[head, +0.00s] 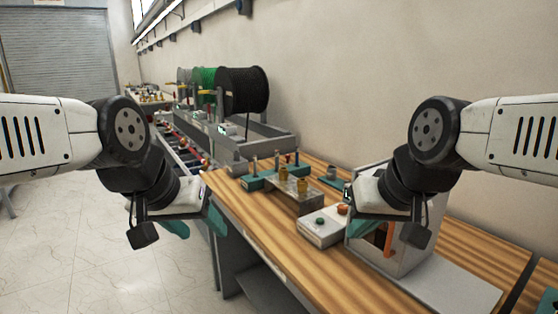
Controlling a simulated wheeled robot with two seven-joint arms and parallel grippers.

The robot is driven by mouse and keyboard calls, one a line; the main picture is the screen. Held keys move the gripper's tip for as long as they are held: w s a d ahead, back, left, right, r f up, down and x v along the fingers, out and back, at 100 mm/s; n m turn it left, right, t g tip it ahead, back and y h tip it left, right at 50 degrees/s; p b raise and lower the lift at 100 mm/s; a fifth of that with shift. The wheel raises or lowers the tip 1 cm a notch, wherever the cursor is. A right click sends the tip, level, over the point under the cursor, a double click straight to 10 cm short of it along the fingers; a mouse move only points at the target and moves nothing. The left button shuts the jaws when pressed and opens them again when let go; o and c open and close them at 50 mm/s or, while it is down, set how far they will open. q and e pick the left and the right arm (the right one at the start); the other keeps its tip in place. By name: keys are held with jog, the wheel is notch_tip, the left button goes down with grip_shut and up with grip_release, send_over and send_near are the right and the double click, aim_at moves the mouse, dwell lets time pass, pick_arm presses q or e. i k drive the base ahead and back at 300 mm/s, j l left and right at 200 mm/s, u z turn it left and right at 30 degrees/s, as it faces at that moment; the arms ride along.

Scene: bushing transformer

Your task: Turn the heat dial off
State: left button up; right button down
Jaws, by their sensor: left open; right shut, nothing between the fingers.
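A grey metal box-shaped machine (418,262) stands on the wooden workbench (285,238) at the right, with an orange handle-like part (389,238) on its front. A low white control box (318,232) beside it carries a green button and an orange-red knob (342,209). I cannot tell which part is the heat dial; my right arm hides much of the machine. My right gripper (362,228) is shut and empty, in front of the machine's left side. My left gripper (196,223) is open and empty, left of the bench's near-left edge.
A teal fixture (260,178) and a metal block with brass-coloured pieces (294,188) stand further back on the bench. A conveyor line (180,150) and large cable spools (243,90) lie beyond. Open tiled floor (70,245) is at the left.

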aim_at(343, 208)
jog(key=i+j+z, duration=0.25)
jog(key=z, duration=0.2)
jog(key=i+j+z, duration=0.15)
jog(key=j+z, duration=0.3)
jog(key=k+j+z, duration=0.1)
jog(key=j+z, duration=0.15)
jog(key=k+j+z, duration=0.25)
jog(key=i+j, duration=0.1)
